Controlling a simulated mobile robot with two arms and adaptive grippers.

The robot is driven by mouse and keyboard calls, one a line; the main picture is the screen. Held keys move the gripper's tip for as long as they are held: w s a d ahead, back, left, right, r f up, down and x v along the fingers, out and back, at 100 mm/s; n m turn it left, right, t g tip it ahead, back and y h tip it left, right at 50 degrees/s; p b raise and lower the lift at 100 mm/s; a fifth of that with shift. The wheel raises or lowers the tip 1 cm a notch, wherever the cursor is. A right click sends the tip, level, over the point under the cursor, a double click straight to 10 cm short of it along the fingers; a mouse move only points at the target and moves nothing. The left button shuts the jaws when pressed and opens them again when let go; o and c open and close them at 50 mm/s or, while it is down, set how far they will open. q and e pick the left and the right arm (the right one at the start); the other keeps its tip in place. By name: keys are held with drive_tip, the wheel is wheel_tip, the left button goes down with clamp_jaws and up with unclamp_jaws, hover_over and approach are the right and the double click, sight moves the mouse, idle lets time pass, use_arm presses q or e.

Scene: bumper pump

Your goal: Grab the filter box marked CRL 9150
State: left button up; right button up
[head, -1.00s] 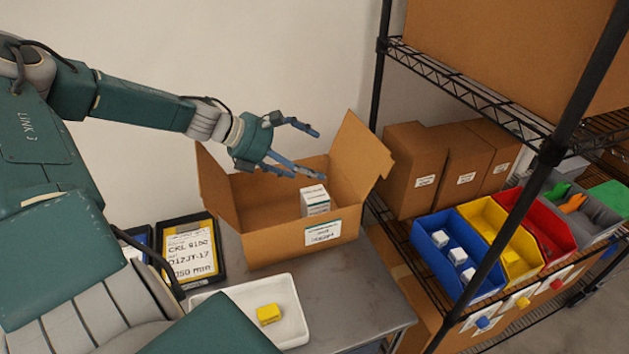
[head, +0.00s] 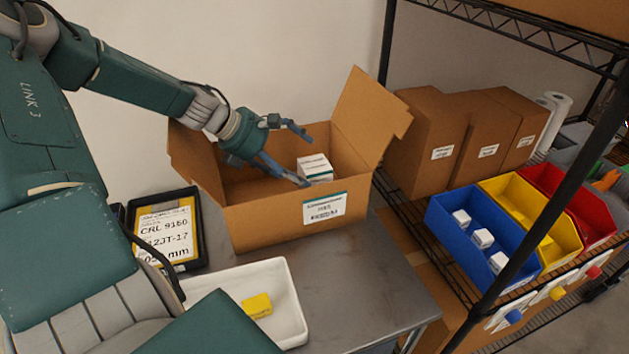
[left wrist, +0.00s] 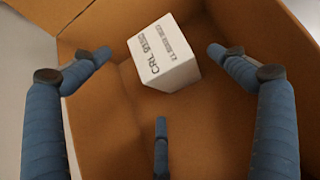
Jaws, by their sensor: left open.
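The white filter box (head: 315,169) stands inside the open cardboard carton (head: 255,222), near its right end. In the left wrist view the filter box (left wrist: 163,55) shows dark print reading CRL 9150 or similar. My left gripper (head: 296,156) reaches into the carton from the left. Its blue fingers are spread open and empty, with the box just beyond the fingertips in the wrist view (left wrist: 160,85). No finger clearly touches the box. My right gripper is not in view.
A white tray (head: 291,322) with a yellow block (head: 257,305) sits in front of the carton. A wire rack at right holds brown boxes (head: 432,140) and blue (head: 449,221), yellow and red bins.

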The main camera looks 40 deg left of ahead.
use_arm(q)
drive_tip(key=shift+x, duration=0.75)
drive_tip(key=x, duration=0.4)
drive_tip(key=shift+s+a, duration=0.1)
drive_tip(key=shift+s, duration=0.05)
drive_tip(key=shift+w+d+f, duration=0.25)
drive_tip(key=shift+w+f, duration=0.1)
drive_tip(key=shift+w, duration=0.05)
drive_tip(key=shift+r, duration=0.1)
drive_tip(key=c, duration=1.7)
